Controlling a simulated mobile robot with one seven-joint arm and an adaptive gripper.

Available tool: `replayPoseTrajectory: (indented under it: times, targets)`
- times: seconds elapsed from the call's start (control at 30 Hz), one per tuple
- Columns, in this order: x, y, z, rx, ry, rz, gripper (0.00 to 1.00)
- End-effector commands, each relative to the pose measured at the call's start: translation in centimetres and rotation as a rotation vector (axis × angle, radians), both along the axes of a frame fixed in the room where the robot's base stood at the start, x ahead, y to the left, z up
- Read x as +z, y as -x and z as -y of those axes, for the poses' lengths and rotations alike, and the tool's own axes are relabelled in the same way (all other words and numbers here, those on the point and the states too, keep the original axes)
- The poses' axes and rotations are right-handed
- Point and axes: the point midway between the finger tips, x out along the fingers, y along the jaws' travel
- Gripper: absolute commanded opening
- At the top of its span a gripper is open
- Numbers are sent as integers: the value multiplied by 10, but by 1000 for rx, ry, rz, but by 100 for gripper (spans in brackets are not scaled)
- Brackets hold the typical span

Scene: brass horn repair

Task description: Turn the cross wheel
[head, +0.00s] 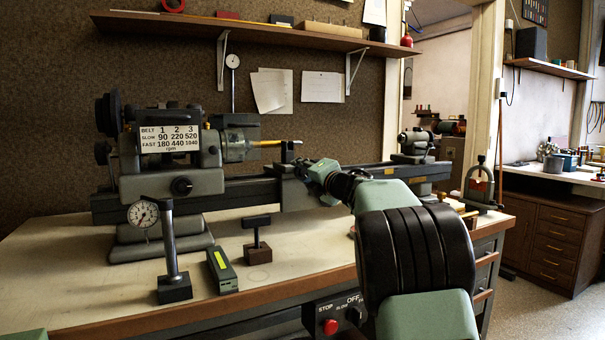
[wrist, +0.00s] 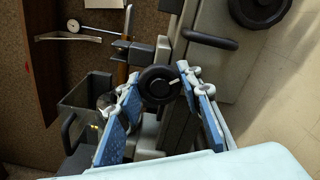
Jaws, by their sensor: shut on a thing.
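The cross wheel (wrist: 158,84) is a small black handwheel with a pale handle, in the middle of the wrist view. My gripper (wrist: 159,76) has its two blue-padded fingers on either side of the wheel's rim, shut on it. In the head view the wheel and fingertips are hidden behind my wrist and arm at the lathe carriage (head: 294,190). The wheel's exact turned angle cannot be told.
The lathe headstock (head: 165,165) stands left, with a brass rod (head: 268,143) reaching right; the tailstock (head: 415,146) is right. A dial gauge (head: 144,214), green box (head: 221,270) and T-shaped tool (head: 257,236) stand in front. A larger black wheel (wrist: 258,8) lies beyond my gripper.

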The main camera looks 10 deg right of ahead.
Motion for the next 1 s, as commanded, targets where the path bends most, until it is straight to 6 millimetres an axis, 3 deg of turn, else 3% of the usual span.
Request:
replayPoseTrajectory:
  times: [0.2, 0.57, 0.77, 1.0]
  targets:
    - [1, 0, 0, 0, -1, 1, 51]
    - [1, 3, 1, 0, -1, 1, 51]
    - [1, 24, 9, -1, -2, 0, 51]
    - [1, 66, 22, -2, -3, 0, 51]
